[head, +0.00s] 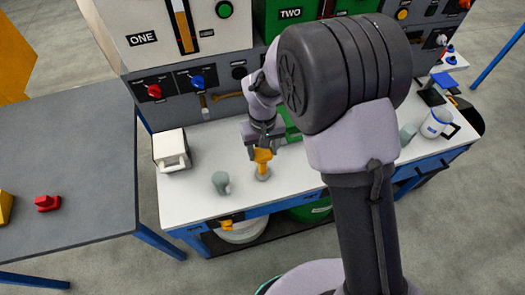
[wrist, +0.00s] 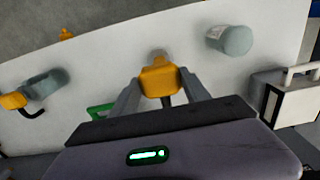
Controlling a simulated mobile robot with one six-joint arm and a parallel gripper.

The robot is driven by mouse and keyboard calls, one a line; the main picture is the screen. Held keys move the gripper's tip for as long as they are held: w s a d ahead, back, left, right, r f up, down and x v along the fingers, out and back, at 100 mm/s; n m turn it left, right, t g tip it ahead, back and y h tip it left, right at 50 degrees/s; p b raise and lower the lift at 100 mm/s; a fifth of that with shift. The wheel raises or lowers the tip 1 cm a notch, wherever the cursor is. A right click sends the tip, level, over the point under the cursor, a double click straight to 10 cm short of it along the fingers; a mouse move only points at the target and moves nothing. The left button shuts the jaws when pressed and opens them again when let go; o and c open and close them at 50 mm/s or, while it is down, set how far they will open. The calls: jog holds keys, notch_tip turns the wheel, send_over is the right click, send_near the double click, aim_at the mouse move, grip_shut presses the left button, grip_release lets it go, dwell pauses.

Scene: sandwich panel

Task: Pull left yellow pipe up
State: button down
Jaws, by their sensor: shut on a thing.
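My gripper (head: 262,150) is shut on a yellow pipe piece (head: 263,158) above the white worktop. The wrist view shows the yellow piece (wrist: 160,80) between the two grey fingers (wrist: 160,88). A pale round part (head: 263,173) shows directly below it; I cannot tell whether the two are joined.
A grey-green cup (head: 221,182) and a white box with a handle (head: 171,150) stand left of my gripper. The panel with its knobs and levers rises behind. A white mug (head: 437,123) stands far right.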

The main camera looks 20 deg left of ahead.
jog(key=shift+w+r, duration=0.1)
jog(key=shift+r, duration=0.05)
jog(key=c, duration=0.5)
grip_release()
notch_tip(320, 180, up, 17)
jog(key=p, duration=0.5)
jog(key=shift+r, duration=0.15)
jog(key=s+d+r+m+t+y+b, duration=0.1)
jog(key=s+d+r+m+t+b, duration=0.2)
jog(key=d, duration=0.5)
jog(key=s+d+r+m+y+b, duration=0.1)
jog(key=s+d+r+m, duration=0.25)
jog(key=d+r, duration=0.35)
jog(key=s+d+f+m+t, duration=0.1)
jog(key=s+d, duration=0.1)
jog(key=s, duration=0.1)
jog(key=s+d+m+t+b, duration=0.1)
jog(key=s+d, duration=0.2)
jog(key=s, duration=0.1)
jog(key=s+d+f+m+t+b, duration=0.1)
jog(key=s+d+m, duration=0.1)
jog(key=s, duration=0.2)
jog(key=shift+d+f, duration=0.2)
jog(key=shift+f, duration=0.15)
